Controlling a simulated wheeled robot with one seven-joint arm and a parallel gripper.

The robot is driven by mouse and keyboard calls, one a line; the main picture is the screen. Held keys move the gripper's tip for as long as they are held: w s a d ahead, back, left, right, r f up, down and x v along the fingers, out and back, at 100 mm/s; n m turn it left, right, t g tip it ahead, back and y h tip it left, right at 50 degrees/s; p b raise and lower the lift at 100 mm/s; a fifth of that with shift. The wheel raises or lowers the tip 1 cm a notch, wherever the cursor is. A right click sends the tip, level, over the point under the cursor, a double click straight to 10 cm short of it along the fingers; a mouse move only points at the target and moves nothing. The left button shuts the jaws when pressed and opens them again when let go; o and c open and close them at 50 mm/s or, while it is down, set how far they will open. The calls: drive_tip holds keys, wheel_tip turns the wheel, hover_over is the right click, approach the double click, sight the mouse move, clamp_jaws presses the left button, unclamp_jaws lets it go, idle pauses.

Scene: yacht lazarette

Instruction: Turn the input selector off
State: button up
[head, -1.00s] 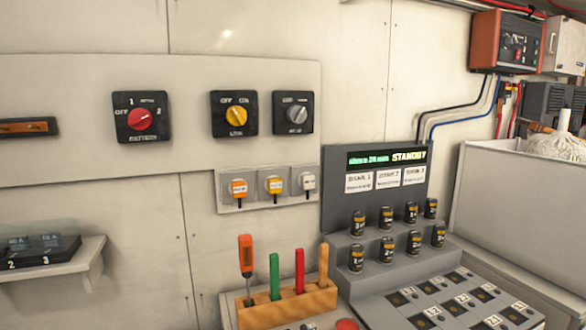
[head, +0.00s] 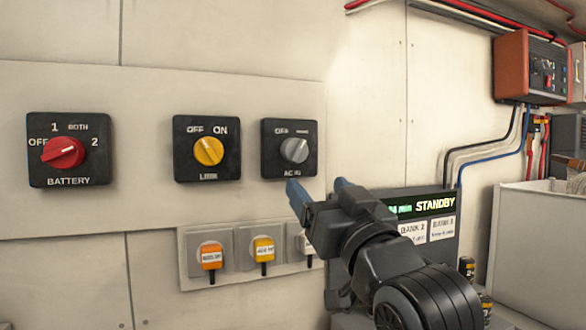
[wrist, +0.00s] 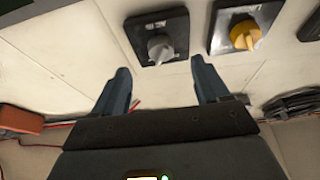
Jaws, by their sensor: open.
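The selector with a grey knob (head: 295,150) sits on a black square plate on the wall panel. Its lower label seems to start with "AC", and the marks above it are too blurred to read fully. Its grip appears tilted toward the upper right. My gripper (head: 320,190) is just below and to the right of this plate, fingers apart and empty. In the wrist view, the grey knob (wrist: 160,48) lies beyond the gap between the open fingertips (wrist: 161,72), apart from them.
To its left are a yellow OFF/ON knob (head: 208,151) and a red battery knob (head: 63,153). Small plugged sockets (head: 264,249) sit below. A STANDBY display (head: 436,204) is partly behind my arm. A grey bin (head: 540,240) stands at right.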

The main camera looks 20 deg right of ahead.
sight(299, 156)
drive_tip(key=x, duration=0.3)
drive_tip(key=r+p+x, duration=0.1)
drive_tip(key=x, duration=0.5)
drive_tip(key=shift+r+p, duration=0.35)
drive_tip(key=shift+c, duration=0.4)
drive_tip(key=c, duration=1)
drive_tip(key=shift+o, duration=0.2)
drive_tip(key=shift+d, duration=0.1)
